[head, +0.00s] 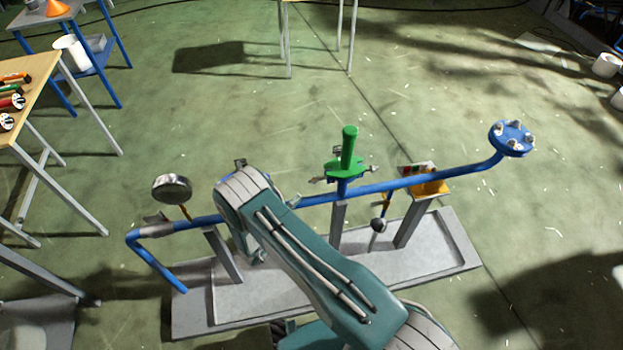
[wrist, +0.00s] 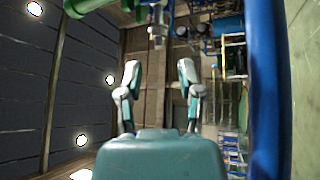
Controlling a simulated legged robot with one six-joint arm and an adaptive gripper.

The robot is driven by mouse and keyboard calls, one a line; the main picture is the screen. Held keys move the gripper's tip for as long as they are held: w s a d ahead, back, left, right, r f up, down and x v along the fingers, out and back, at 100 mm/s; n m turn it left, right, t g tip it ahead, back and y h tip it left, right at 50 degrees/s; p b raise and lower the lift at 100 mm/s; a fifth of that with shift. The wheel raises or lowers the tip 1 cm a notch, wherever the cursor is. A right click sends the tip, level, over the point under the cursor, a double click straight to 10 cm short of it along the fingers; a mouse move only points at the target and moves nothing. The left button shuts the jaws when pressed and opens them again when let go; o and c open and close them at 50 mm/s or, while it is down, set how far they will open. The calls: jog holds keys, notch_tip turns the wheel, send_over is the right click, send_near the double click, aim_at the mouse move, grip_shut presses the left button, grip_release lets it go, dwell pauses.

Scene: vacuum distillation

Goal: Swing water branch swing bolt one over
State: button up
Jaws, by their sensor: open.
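The water branch shows in the head view as a green upright stub with a green flange (head: 345,166) on the blue pipe (head: 400,184). Small metal swing bolts (head: 317,180) stick out around the flange; I cannot tell which is number one. In the wrist view a metal bolt (wrist: 157,30) hangs at the top centre, beyond my fingertips and roughly in line with the gap between them. A green part (wrist: 85,6) shows at the top left. My gripper (wrist: 159,72) is open, with nothing between its fingers. In the head view my arm hides it.
The blue pipe runs close along the right of the wrist view (wrist: 264,90). In the head view a round gauge (head: 172,188) stands left of my arm, and a bolted blue flange (head: 512,138) ends the pipe at right. A grey base (head: 440,250) carries the pipe supports.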

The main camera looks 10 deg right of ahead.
aim_at(312, 180)
jog(key=x, duration=0.7)
jog(key=shift+w+d, duration=0.25)
jog(key=shift+d, duration=0.05)
